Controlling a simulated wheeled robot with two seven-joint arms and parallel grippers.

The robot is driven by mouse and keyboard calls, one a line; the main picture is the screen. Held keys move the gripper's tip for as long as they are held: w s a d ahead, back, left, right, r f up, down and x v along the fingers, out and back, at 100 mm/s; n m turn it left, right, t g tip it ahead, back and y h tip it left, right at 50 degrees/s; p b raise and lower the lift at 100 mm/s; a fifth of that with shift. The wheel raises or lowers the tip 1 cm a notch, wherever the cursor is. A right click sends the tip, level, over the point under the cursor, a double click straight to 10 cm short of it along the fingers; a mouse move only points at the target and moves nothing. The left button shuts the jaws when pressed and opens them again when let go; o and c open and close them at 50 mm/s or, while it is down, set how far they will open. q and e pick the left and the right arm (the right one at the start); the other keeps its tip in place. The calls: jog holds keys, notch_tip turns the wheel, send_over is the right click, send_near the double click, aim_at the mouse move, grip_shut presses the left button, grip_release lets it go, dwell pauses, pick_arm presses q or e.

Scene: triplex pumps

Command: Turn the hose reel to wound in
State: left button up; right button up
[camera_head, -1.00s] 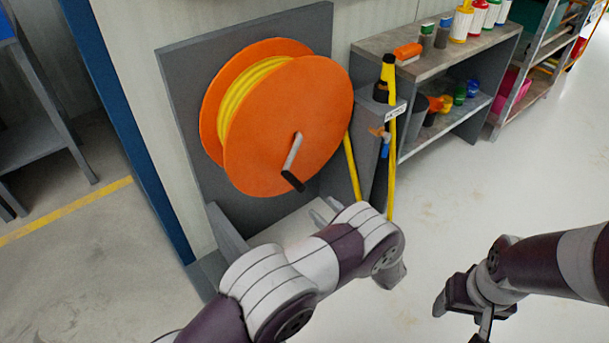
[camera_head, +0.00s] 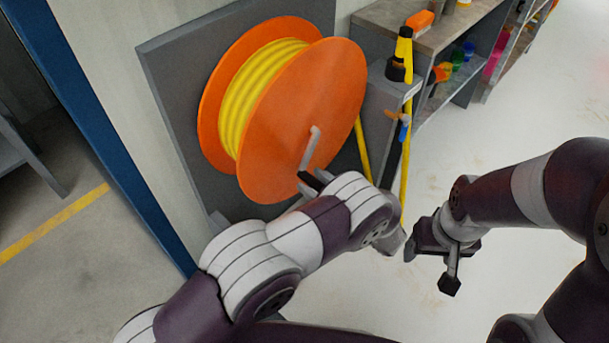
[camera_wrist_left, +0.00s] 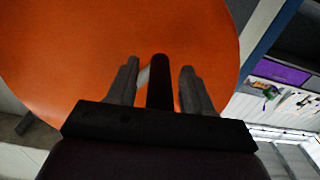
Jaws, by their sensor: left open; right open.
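The hose reel (camera_head: 310,110) has orange discs and yellow hose (camera_head: 255,100) wound between them. It is mounted on a grey panel. Its crank (camera_head: 311,147) is a pale arm pointing down, with a black handle (camera_head: 314,181) at its lower end. In the left wrist view, my left gripper (camera_wrist_left: 158,68) is open, with one finger on each side of the black handle (camera_wrist_left: 160,88). Its grip is not closed, and contact cannot be told. In the head view my left arm mostly hides this gripper. My right gripper (camera_head: 430,267) is open and empty over the floor at right.
A grey cabinet (camera_head: 388,95) with a yellow-and-black nozzle (camera_head: 402,55) stands right of the reel. Shelves (camera_head: 420,35) with small containers stand behind it. A blue post (camera_head: 85,90) is at left. The floor (camera_head: 520,120) at right is clear.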

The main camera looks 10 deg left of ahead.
pick_arm(q)
grip_shut()
jog(key=s+a+r+m+p, duration=0.2)
jog(key=r+m+p, duration=0.3)
jog(key=p, duration=0.5)
jog(key=shift+s+a+m, duration=0.3)
jog(key=shift+s, duration=0.5)
grip_release()
